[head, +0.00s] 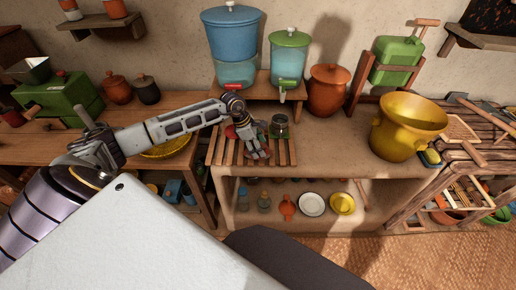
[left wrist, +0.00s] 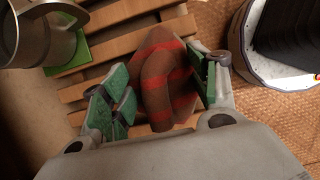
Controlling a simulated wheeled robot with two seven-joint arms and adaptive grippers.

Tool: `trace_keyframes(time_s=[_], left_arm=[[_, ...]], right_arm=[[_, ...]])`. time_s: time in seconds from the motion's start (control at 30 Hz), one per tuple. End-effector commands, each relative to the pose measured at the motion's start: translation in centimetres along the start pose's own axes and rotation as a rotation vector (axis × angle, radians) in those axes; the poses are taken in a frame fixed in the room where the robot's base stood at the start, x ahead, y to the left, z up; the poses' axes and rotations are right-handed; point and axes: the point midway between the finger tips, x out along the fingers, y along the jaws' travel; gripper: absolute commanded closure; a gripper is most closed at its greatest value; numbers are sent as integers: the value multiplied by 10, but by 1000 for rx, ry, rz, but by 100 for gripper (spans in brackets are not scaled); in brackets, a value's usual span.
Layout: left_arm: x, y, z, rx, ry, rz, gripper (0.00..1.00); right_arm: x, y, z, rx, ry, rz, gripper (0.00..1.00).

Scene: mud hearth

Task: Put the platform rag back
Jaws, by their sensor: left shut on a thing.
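The rag (left wrist: 162,78), brown with red stripes, is bunched between the green-padded fingers of my left gripper (left wrist: 160,95) in the left wrist view. The gripper is shut on it, with the rag over the wooden slats (left wrist: 120,40); I cannot tell whether the rag touches them. In the head view my left gripper (head: 257,150) is over the slatted wooden platform (head: 284,152) on the clay counter, and it mostly hides the rag. My right gripper is not in view.
A metal vessel (left wrist: 28,35) stands beside the slats on a green pad (left wrist: 68,58). Blue (head: 231,45) and green (head: 289,55) water dispensers stand behind. A yellow pot (head: 407,125) is at right; the counter's middle is clear.

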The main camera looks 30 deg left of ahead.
Motion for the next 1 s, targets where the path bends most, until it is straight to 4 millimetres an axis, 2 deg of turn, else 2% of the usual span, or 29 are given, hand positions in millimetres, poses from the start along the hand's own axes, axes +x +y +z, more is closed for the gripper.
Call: trace_keyframes(time_s=[0.13, 0.73, 0.77, 0.9, 1.0], left_arm=[[10, 0, -5, -1, 1, 0, 62], [13, 0, -6, 0, 1, 1, 62], [13, 0, -6, 0, 1, 0, 39], [13, 0, -6, 0, 1, 0, 21], [13, 0, -6, 0, 1, 0, 19]], right_arm=[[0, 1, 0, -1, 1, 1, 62], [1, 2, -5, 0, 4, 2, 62], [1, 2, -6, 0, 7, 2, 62], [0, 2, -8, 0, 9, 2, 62], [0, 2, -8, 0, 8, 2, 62]])
